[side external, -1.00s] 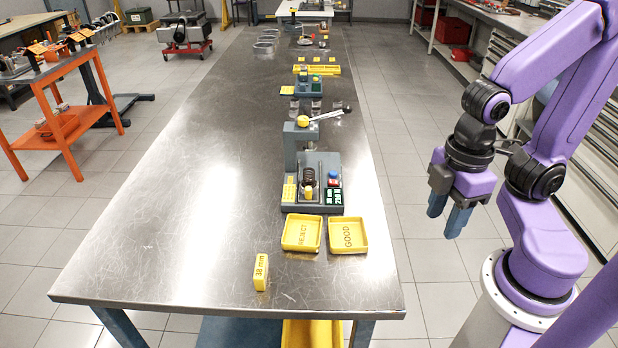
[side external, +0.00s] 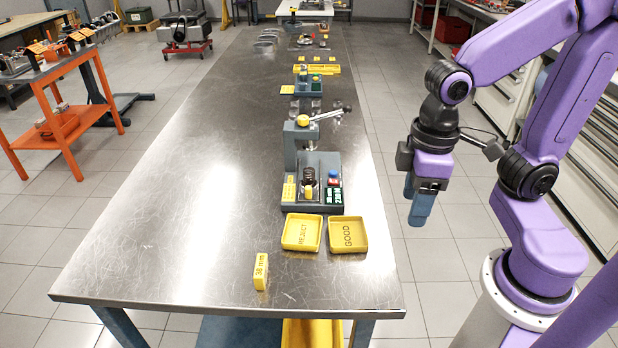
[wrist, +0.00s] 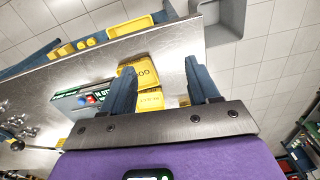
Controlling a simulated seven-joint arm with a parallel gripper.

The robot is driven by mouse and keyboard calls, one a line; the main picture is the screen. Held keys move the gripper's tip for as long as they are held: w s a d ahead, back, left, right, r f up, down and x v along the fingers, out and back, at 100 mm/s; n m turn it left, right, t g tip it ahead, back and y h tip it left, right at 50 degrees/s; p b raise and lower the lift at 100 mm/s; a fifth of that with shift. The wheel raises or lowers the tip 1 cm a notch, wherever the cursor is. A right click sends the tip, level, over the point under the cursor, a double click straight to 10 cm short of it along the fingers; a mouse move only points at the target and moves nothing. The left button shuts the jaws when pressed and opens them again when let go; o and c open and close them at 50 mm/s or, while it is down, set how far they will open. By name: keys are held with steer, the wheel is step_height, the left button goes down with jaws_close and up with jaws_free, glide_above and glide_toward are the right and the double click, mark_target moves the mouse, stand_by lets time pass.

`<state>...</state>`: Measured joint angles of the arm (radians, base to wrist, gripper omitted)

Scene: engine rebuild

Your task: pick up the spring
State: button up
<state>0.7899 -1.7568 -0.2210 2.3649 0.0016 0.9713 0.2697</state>
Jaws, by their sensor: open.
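The spring (side external: 309,174) is a small dark coil standing upright on the grey press fixture (side external: 313,206) on the steel bench, in the side external view. I cannot make it out in the wrist view. My gripper (side external: 419,208) is open and empty, beyond the right edge of the bench, to the right of the fixture and apart from the spring. Its two blue fingers also show spread apart in the wrist view (wrist: 160,68).
Yellow REJECT (side external: 301,232) and GOOD (side external: 347,233) trays sit just in front of the fixture. A press lever (side external: 330,115) sticks out above it. A yellow 38 mm block (side external: 261,271) stands near the bench's front. The bench's left side (side external: 190,200) is clear.

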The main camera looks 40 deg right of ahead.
steer(key=w+a+r+m, duration=0.1)
steer(key=w+r+m, duration=0.1)
steer(key=w+m, duration=0.45)
steer(key=w+a+r+m, duration=0.1)
steer(key=w+r+m, duration=0.1)
steer(key=w+m, duration=0.5)
steer(key=r+m, duration=0.1)
steer(key=m, duration=1.2)
glide_above(308, 170)
steer(key=s+a, duration=0.1)
steer(key=s, duration=0.1)
step_height(308, 170, down, 11)
steer(key=shift+w, duration=0.15)
steer(key=shift+w+d+f, duration=0.1)
steer(key=shift+w+f, duration=0.1)
steer(key=shift+f, duration=1.1)
steer(key=shift+w+d+f, duration=0.1)
steer(key=shift+w+f, duration=0.05)
steer(key=shift+f, duration=1.15)
jaws_close()
steer(key=shift+r, duration=0.1)
